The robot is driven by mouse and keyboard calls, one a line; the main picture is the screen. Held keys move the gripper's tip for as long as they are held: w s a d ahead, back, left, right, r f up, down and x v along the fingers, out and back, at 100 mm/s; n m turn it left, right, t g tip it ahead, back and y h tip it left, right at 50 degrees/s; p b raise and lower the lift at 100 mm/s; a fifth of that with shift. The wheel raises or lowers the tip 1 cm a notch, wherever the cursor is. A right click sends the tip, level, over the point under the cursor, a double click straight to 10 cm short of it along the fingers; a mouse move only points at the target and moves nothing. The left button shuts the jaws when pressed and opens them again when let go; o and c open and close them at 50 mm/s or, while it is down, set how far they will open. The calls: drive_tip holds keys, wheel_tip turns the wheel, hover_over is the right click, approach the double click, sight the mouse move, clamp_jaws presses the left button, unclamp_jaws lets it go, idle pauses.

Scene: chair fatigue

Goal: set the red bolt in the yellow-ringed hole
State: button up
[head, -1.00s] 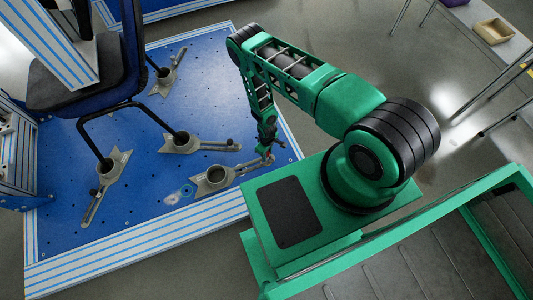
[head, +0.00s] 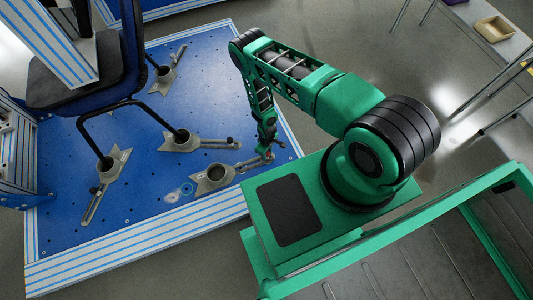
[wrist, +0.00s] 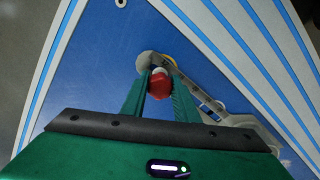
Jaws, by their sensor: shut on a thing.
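My gripper (head: 268,152) reaches down over the right edge of the blue platform. In the wrist view its two green fingers (wrist: 160,101) are shut on the red bolt (wrist: 160,84), with the red head towards the camera. A bit of yellow ring (wrist: 168,64) shows just beyond the bolt, at the end of a grey slotted clamp arm (wrist: 208,101). The bolt and fingers hide most of the hole. I cannot tell whether the bolt's tip is in it or above it. In the head view the bolt is a tiny red spot at the fingertips.
Several grey clamps stand on the blue platform (head: 130,220); the nearest clamp (head: 212,179) extends to my gripper. A chair (head: 75,90) with black legs stands in clamps at the left. The striped platform edge lies close to my gripper.

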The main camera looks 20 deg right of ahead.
drive_tip(key=shift+f, duration=0.3)
drive_tip(key=o, duration=1.1)
drive_tip(key=shift+c, duration=0.2)
wheel_tip(320, 180, up, 11)
drive_tip(key=shift+f, duration=0.1)
drive_tip(key=shift+w, duration=0.1)
